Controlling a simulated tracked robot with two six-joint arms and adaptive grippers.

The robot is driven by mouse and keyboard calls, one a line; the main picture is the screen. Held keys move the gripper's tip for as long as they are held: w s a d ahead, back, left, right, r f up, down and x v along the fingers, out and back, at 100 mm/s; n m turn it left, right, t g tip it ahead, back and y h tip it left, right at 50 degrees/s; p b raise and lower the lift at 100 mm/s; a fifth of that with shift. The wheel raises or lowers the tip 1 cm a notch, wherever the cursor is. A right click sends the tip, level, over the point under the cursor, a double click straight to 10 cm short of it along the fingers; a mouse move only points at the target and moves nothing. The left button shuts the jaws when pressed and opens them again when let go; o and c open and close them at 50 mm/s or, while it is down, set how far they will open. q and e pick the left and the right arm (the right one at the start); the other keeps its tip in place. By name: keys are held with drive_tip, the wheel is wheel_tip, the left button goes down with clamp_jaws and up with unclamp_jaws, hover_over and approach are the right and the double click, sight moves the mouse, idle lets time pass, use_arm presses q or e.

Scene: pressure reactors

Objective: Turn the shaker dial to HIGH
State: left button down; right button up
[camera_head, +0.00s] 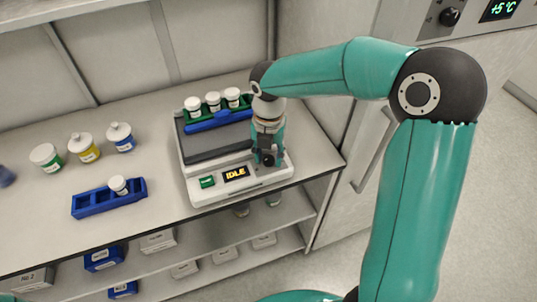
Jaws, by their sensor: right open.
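The shaker (215,155) is a grey and white machine on the bench. Its front panel has a lit display (236,173) reading IDLE and a green button (207,181) left of the display. My right gripper (267,156) points down over the right side of the front panel, and it is open. A dark round part that looks like the dial (268,160) shows at its fingertips. The gripper hides most of that area, so I cannot tell the dial's setting or whether the fingers touch it. My left gripper is not in view.
Several white-capped jars (80,147) and a blue rack (108,199) with one jar stand to the left on the bench. A rack with jars (213,102) sits on the shaker's back. Shelves with boxes are below the bench. A cabinet stands at right.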

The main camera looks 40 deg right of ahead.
clamp_jaws()
